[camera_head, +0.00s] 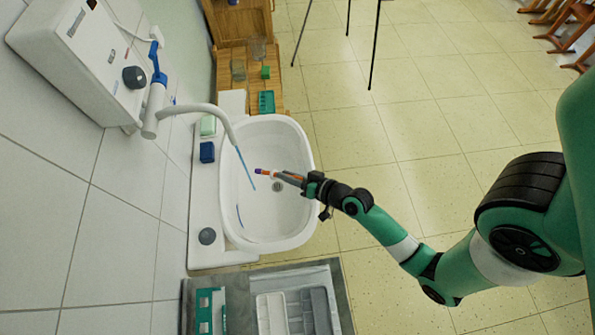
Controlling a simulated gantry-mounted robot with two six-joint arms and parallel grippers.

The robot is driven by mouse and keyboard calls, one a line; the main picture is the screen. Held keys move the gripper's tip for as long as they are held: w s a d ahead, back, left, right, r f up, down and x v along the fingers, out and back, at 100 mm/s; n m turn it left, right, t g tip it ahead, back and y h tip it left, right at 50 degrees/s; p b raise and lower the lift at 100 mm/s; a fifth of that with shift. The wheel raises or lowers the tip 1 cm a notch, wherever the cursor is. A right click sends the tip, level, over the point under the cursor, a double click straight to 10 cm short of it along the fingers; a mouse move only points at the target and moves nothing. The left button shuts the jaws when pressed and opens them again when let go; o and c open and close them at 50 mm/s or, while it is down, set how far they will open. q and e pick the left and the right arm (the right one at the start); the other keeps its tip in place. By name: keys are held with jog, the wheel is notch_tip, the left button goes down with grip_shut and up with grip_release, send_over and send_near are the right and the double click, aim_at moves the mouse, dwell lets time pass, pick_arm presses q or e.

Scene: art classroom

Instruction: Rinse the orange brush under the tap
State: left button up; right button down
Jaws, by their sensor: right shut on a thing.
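My right gripper (293,180) reaches in from the right over the sink and is shut on the orange brush (271,173). The brush points left, with a purple tip at its left end. The white tap (213,109) curves out from the wall at the left over the white basin (272,133). A thin blue stream of water (244,167) falls from its spout. The brush tip shows just right of the stream; I cannot tell whether they touch. My left gripper is not in view.
A blue sponge (207,152) and a green block (208,126) lie on the sink's left ledge. A grey round thing (207,236) is on the ledge's near end. A counter with white and grey trays (271,315) stands below the sink. Tiled floor (400,110) is open to the right.

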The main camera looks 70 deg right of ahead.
aim_at(275, 170)
jog(key=w, duration=0.2)
jog(key=w+p, duration=0.1)
jog(key=w, duration=0.1)
jog(key=shift+w+d, duration=0.1)
jog(key=shift+d, duration=0.15)
jog(key=shift+w+d, duration=0.15)
jog(key=shift+w, duration=0.9)
jog(key=shift+s+d, duration=0.2)
jog(key=shift+s, duration=0.05)
jog(key=shift+w+a, duration=0.1)
jog(key=shift+w, duration=0.05)
jog(key=shift+w+a, duration=0.1)
jog(key=shift+p, duration=0.3)
dwell(0.8)
